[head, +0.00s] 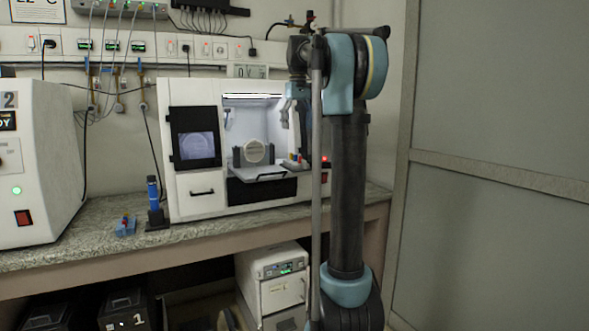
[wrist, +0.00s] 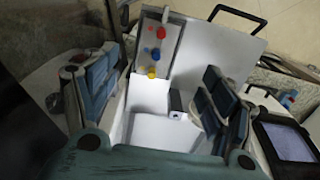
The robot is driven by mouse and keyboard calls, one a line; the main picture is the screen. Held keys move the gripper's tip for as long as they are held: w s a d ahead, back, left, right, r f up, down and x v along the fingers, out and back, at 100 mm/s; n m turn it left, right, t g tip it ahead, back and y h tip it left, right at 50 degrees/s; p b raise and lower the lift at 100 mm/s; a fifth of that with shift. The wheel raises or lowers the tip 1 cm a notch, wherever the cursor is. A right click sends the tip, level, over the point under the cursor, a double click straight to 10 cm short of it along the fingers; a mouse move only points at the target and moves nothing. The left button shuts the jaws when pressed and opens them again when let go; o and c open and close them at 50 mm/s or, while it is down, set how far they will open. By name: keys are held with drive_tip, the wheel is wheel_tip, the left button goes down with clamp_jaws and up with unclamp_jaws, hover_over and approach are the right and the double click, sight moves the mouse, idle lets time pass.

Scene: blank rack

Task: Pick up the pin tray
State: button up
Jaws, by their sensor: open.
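The pin tray (wrist: 174,52) is a grey block with red, blue and yellow pins standing in it. It lies on the white pull-out shelf (wrist: 222,52) of the white machine. In the head view the pin tray (head: 296,164) is small, at the right end of the shelf. My gripper (head: 293,124) hangs above it at the machine's opening. In the wrist view my gripper (wrist: 158,92) has its fingers wide apart, with nothing between them. The pin tray appears beyond the fingertips, between the two fingers and toward the top, apart from both.
A round pale disc (head: 255,152) stands upright in a dark holder inside the white machine (head: 200,203). A black handle (wrist: 240,14) edges the shelf. A blue block with red on top (head: 126,226) and a blue bottle (head: 153,191) stand on the bench to the left.

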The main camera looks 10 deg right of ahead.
sight(298, 163)
wheel_tip(298, 163, down, 14)
drive_tip(key=shift+d+f, duration=0.1)
idle(0.6)
drive_tip(key=c, duration=1.2)
